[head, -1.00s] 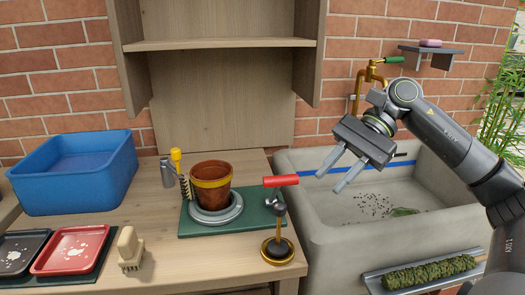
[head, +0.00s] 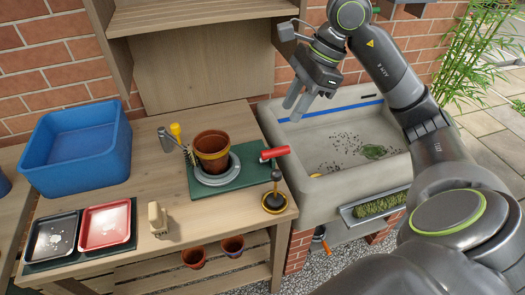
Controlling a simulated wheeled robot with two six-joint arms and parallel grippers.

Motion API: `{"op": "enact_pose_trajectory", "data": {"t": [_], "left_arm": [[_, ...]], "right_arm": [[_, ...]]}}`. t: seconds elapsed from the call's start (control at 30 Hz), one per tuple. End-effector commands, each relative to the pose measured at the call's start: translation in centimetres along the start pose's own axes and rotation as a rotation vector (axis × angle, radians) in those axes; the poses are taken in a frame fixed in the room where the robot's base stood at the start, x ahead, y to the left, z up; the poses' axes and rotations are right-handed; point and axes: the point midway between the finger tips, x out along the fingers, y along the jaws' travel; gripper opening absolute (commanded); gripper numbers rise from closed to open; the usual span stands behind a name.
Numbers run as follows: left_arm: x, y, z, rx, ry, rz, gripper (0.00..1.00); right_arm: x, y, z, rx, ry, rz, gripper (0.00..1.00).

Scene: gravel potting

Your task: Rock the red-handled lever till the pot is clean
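My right gripper (head: 293,110) is open and empty, above and right of the red handle, near the sink's back left corner, apart from the lever. My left gripper is not in view.
A blue tub (head: 78,148), a black tray (head: 50,238), a red tray (head: 104,226) and a wooden-backed brush (head: 157,218) occupy the bench's left. The stone sink (head: 290,152) is at right. Small pots (head: 232,246) stand on the shelf below.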

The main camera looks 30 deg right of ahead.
Motion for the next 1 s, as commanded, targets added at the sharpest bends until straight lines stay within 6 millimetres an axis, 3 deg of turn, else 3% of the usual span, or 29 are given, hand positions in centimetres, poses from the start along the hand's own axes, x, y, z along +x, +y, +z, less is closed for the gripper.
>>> {"op": "enact_pose_trajectory", "data": {"t": [0.7, 1.0], "left_arm": [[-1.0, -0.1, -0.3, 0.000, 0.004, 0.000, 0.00], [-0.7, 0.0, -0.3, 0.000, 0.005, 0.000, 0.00]], "right_arm": [[12.4, 0.2, 0.1, 0.000, -0.007, 0.007, 0.29], [16.3, 0.1, 0.0, -0.001, -0.003, 0.004, 0.29]]}}
